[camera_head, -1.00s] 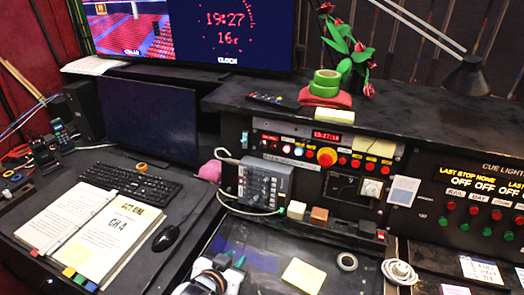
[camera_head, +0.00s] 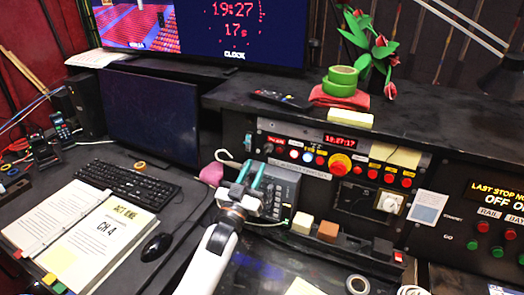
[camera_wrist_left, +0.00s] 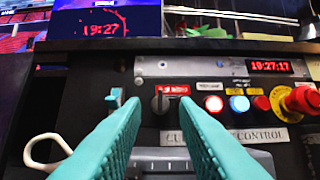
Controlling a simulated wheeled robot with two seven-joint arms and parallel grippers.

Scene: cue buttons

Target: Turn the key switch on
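The key switch (camera_wrist_left: 162,103) is a dark knob on the black cue control panel, below a small red label. In the left wrist view it shows between my fingertips, farther off. In the head view it is small at the panel's left end (camera_head: 268,148). My left gripper (camera_head: 251,166) has teal fingers, spread apart with nothing between them. It points at the panel, above the grey box, and also shows in the left wrist view (camera_wrist_left: 160,104). Contact with the switch cannot be seen. My right gripper is out of view.
A grey box with knobs (camera_head: 285,190) stands below the fingers. Right of the switch are lit buttons (camera_wrist_left: 238,103) and a red mushroom button on a yellow base (camera_head: 340,164). A black mouse (camera_head: 157,247) and an open binder (camera_head: 85,226) lie on the left desk.

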